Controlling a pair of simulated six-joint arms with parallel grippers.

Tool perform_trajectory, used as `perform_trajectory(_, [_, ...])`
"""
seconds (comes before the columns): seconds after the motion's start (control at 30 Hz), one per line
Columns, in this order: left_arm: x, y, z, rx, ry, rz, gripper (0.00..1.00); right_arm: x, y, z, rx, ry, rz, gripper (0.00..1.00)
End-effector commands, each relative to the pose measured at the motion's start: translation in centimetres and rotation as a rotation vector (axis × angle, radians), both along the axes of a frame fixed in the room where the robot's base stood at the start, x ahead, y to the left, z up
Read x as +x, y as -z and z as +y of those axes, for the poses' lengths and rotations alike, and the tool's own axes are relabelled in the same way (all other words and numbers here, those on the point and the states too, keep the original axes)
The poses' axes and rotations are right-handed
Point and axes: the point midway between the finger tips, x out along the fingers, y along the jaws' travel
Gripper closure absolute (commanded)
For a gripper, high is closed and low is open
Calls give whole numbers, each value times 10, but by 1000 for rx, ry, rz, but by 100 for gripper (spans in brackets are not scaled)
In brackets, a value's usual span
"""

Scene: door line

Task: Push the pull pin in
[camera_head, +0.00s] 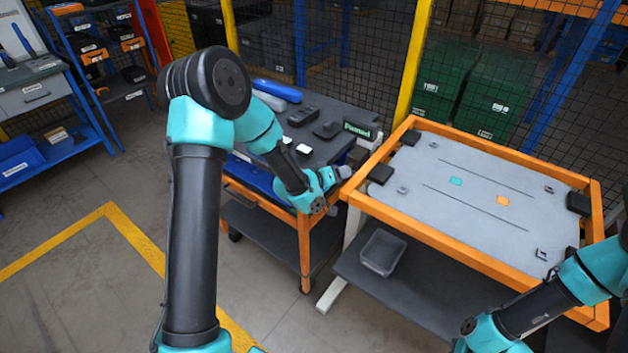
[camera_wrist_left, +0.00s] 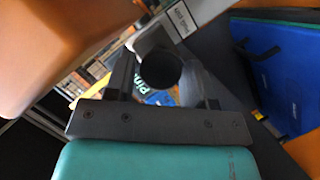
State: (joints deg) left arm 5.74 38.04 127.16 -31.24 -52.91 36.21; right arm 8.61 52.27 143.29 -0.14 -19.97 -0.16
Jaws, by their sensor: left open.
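A round black knob, which looks like the pull pin (camera_wrist_left: 160,68), shows end-on in the left wrist view. My left gripper (camera_head: 343,174) is at the left corner of the orange-framed table (camera_head: 452,258). In the wrist view its two fingers stand on either side of the knob, apart, with visible gaps. The jaws are open, and I cannot tell whether either finger touches the knob. The pin's shaft is hidden behind the knob. In the head view the arm and gripper cover the pin. My right arm enters at the lower right, with its gripper out of view.
A dark-topped cart (camera_head: 330,108) with several black parts and a green sign (camera_head: 357,130) stands just behind my left gripper. A grey bin (camera_head: 383,252) sits on the shelf under the framed table. Mesh fencing closes off the back. Floor at the lower left is clear.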

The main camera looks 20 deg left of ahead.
Motion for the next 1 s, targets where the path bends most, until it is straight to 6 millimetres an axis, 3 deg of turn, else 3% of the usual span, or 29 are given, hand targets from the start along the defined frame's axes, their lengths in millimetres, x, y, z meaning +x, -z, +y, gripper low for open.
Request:
perform_trajectory(0.7, [-110,-36,59,0,-3,-2,50,0,0,0,0,0,0,100])
perform_trajectory(1.0, [-138,-45,73,0,0,-2,50,0,0,0,0,0,0,100])
